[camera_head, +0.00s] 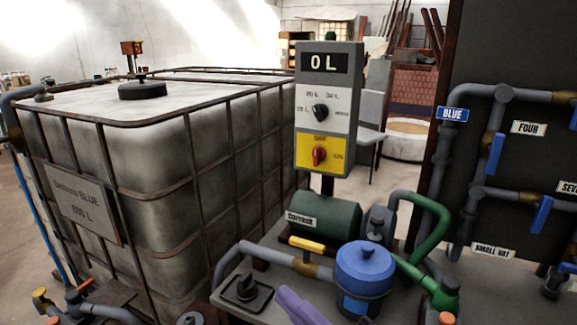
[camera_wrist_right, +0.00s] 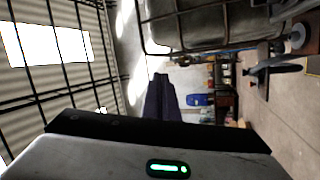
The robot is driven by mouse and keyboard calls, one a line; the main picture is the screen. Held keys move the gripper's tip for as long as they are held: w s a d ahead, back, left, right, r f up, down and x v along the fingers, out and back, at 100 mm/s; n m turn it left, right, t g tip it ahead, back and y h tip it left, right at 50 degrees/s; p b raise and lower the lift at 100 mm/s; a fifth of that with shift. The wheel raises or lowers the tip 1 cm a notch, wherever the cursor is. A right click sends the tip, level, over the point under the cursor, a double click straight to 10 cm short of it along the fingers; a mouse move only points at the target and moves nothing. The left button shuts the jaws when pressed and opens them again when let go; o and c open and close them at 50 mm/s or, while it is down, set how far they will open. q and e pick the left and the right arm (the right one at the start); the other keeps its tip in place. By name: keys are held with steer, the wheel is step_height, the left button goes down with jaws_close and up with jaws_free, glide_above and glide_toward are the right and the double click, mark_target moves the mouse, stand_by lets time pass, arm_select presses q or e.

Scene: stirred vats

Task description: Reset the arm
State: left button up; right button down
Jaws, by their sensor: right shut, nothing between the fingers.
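My right gripper (camera_head: 297,303) shows as purple-grey fingers at the bottom edge of the head view, in front of the pump bench. It is shut and empty, and the rest of its arm is out of the picture. In the right wrist view, the shut dark fingers (camera_wrist_right: 160,97) point up in the picture into open air, with nothing between them. My left gripper is in neither view.
A caged white tank (camera_head: 160,150) stands at left. A control box (camera_head: 328,110) reading "0 L", with a red switch, stands on a post. Below are a green motor (camera_head: 325,220), a blue-lidded filter (camera_head: 364,265) and pipes. A dark panel (camera_head: 510,60) with blue-handled valves is at right.

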steer(key=s+d+f+m+h, duration=0.2)
steer(key=d+f+m+h, duration=0.3)
steer(key=f+m, duration=0.3)
steer(key=s+d+f+m+h, duration=0.2)
steer(key=d+f+m+h, duration=0.35)
steer(key=f, duration=0.45)
steer(key=s+d+f+m+g+h, duration=0.1)
steer(key=s+d+f+m+g, duration=0.1)
steer(key=s+f, duration=0.5)
steer(key=s+d+f+m+g+h, duration=0.2)
steer(key=s+d+f+m+g, duration=0.1)
steer(key=s+f+m, duration=0.3)
steer(key=shift+s+d+f+g, duration=0.35)
steer(key=shift+s+f, duration=0.35)
steer(key=shift+s, duration=0.45)
steer(key=shift+w+h, duration=0.1)
steer(key=shift+h, duration=0.15)
